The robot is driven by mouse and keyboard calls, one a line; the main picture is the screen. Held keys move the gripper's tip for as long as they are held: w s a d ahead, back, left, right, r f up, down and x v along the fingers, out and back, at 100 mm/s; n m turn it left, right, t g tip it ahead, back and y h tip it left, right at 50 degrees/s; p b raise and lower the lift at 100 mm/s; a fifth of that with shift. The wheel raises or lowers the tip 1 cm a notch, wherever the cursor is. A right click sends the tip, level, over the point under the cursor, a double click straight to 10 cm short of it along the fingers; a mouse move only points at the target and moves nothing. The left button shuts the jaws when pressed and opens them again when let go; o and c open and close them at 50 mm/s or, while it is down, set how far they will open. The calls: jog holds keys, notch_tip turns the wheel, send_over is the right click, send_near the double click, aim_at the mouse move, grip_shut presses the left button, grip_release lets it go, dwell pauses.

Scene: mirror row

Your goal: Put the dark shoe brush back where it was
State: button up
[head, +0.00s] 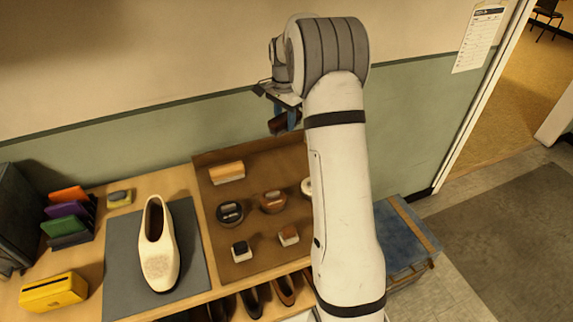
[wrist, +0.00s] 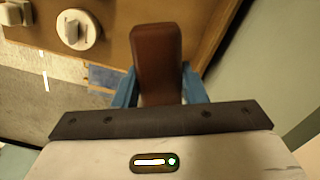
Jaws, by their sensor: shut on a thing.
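My gripper (head: 285,112) is shut on a dark reddish-brown block, the dark shoe brush (head: 277,125), held in the air above the back of the brown tray (head: 264,160). In the wrist view the brush (wrist: 157,55) stands out lengthwise between the blue fingers of my gripper (wrist: 160,90); I cannot make out its bristles. On the tray, a light orange-brown brush (head: 227,172) lies at the back left. The bare tray surface to its right shows no object, though my arm hides the tray's right side.
The tray also holds round pieces (head: 230,213) and small blocks (head: 241,250). A white round piece (head: 306,187) is close to my arm. Left are a cream shoe (head: 158,250) on a grey mat (head: 120,270), and a yellow box (head: 53,292). The wall stands close behind.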

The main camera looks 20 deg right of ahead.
jog(key=b, duration=0.4)
send_over(286, 163)
notch_tip(286, 163, down, 5)
jog(key=shift+w+r, duration=0.15)
notch_tip(286, 163, down, 10)
jog(key=shift+p, duration=1.15)
jog(key=shift+f, duration=0.2)
jog(key=o, duration=0.9)
jog(key=shift+o, duration=0.2)
jog(key=shift+r, duration=0.1)
